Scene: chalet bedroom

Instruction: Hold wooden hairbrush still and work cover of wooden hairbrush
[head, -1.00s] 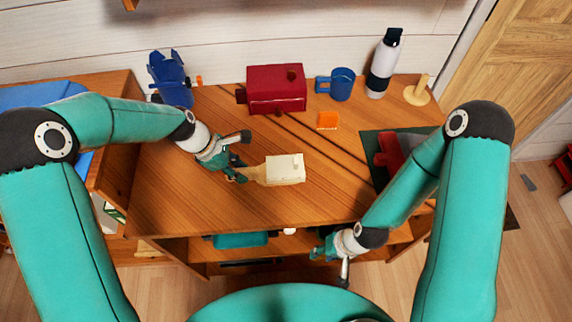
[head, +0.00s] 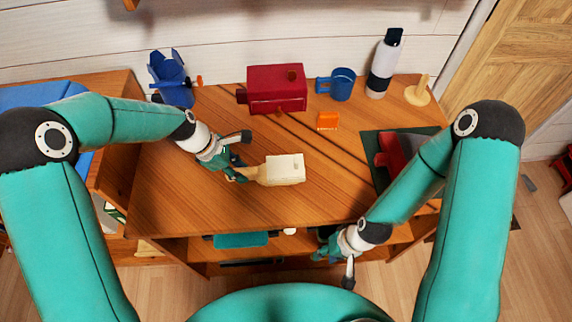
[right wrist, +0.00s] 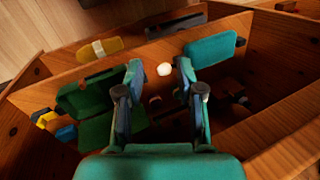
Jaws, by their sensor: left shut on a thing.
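The wooden hairbrush (head: 264,175) lies at the middle of the desk in the head view, its handle pointing left. A pale, block-like cover (head: 286,169) shows at its right end, with a small mark on top; I cannot tell how far it is pushed on. My left gripper (head: 240,174) is shut on the handle end, partly hiding it. My right gripper (head: 322,248) is apart from the brush, low near the desk's front edge. In the right wrist view its fingers (right wrist: 160,78) are spread and empty above open compartments; the brush is not seen there.
A red box (head: 276,92), blue mug (head: 342,85), bottle (head: 383,68) and small orange block (head: 327,120) stand behind the brush. A red object (head: 390,152) sits on a dark mat at right. A teal case (right wrist: 209,50) and white ball (right wrist: 164,69) lie in the compartments below.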

